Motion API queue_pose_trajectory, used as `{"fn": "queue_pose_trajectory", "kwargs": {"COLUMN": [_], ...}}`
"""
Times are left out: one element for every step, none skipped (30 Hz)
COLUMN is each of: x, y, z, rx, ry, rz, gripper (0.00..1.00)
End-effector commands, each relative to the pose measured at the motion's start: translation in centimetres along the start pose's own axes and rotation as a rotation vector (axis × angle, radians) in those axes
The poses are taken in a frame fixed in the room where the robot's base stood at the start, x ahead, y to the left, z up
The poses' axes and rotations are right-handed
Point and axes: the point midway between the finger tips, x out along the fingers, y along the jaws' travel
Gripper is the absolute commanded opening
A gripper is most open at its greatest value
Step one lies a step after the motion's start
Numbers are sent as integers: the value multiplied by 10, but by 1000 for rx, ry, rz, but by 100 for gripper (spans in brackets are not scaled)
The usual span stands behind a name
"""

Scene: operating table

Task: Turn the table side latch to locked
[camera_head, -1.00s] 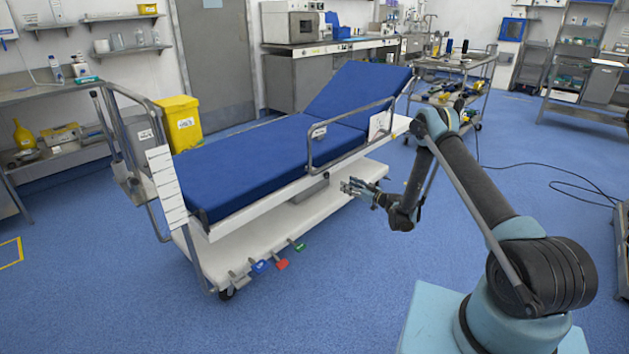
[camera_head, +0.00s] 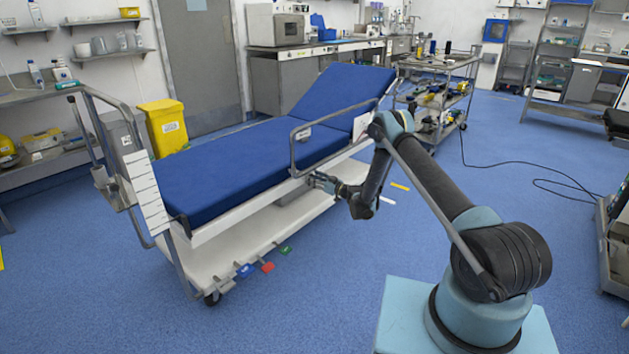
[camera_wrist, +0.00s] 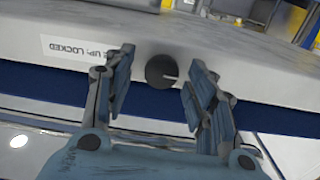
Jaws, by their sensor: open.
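The operating table with its blue mattress (camera_head: 235,160) stands left of my arm. In the wrist view a round black knob (camera_wrist: 161,71) with a pale line pointing right sits on the table's pale side face (camera_wrist: 235,62). A white label (camera_wrist: 75,49) left of it reads "UP: LOCKED", upside down in this view. My gripper (camera_wrist: 158,58) is open and empty, its two fingers on either side of the knob. I cannot tell if they touch it. In the head view my gripper (camera_head: 318,182) is at the table's near side, below the side rail; the knob cannot be made out there.
The metal side rail (camera_head: 293,160) rises close above my gripper. Coloured pedals (camera_head: 267,267) stick out from the table's white lower base (camera_head: 205,262). A tool cart (camera_head: 440,95) stands behind my arm. The blue floor in front of the table is clear.

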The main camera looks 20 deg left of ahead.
Motion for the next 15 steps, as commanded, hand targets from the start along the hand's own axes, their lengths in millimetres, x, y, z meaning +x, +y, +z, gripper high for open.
{"fn": "queue_pose_trajectory", "kwargs": {"x": [2, 3, 4, 4, 5, 5, 5, 5, 5, 5, 5, 4, 4, 4, 4], "y": [-1, -2, -2, -2, -2, -2, -2, -2, -2, -2, -2, -2, -2, -1, -1], "z": [0, 0, 0, 0, 0, 0, 0, 0, 0, 0, 0, 0, 0, 0, 0], "rx": [0, 0, 0, 0, 0, 0, 0, 0, 0, 0, 0, 0, 0, 0, 0], "ry": [0, 0, 0, 0, 0, 0, 0, 0, 0, 0, 0, 0, 0, 0, 0], "rz": [-1, -1, -1, -1, -1, -1, -1, -1, -1, -1, -1, -1, 0, 0, 0], "gripper": [51, 51, 51, 51, 51, 51, 51, 51, 51, 51, 46, 37, 30, 24, 15]}}
